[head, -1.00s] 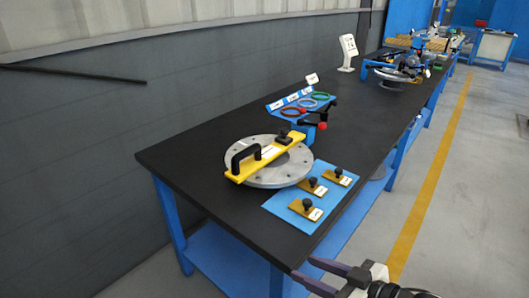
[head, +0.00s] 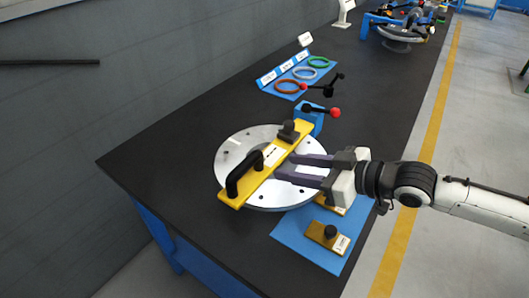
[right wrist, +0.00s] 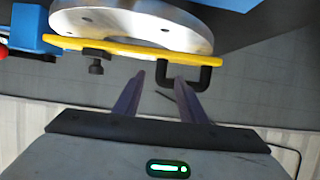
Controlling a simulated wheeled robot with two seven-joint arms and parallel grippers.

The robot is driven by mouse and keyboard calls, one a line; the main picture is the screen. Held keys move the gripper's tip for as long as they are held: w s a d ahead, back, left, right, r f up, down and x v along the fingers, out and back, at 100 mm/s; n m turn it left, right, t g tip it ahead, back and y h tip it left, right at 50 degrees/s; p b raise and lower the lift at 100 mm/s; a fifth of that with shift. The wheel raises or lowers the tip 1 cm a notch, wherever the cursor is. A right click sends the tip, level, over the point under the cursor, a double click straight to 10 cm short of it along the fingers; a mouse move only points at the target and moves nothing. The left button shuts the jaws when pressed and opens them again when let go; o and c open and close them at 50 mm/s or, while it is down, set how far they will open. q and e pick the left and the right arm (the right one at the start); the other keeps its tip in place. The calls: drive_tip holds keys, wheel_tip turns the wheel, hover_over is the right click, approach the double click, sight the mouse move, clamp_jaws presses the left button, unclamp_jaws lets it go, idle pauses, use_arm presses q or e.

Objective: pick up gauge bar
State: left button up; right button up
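The yellow gauge bar (head: 276,154) lies across the top of the round grey flange (head: 236,149) on the table. It has a black arch handle (head: 243,174) near its front-left end and a black knob (head: 289,131) toward its far end. In the right wrist view the bar (right wrist: 140,49) shows edge-on, with its handle (right wrist: 196,78) beyond the fingers. My right gripper (head: 279,168) is open and empty, its fingers pointing left over the flange, beside the bar's right edge. In the right wrist view the two fingers (right wrist: 158,80) stand apart. My left gripper is out of view.
A blue clamp (head: 309,116) with a red ball handle stands behind the flange. Green, light-blue and red rings lie farther back. The table's left part is clear.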

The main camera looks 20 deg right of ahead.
sight(262, 161)
drive_tip(key=shift+x, duration=1.15)
drive_tip(key=x, duration=0.4)
drive_tip(key=shift+a+r, duration=0.1)
drive_tip(key=shift+a, duration=0.15)
drive_tip(key=shift+w+a+f+p, duration=0.25)
drive_tip(key=shift+w+p, duration=0.05)
clamp_jaws()
drive_tip(key=shift+r, duration=0.25)
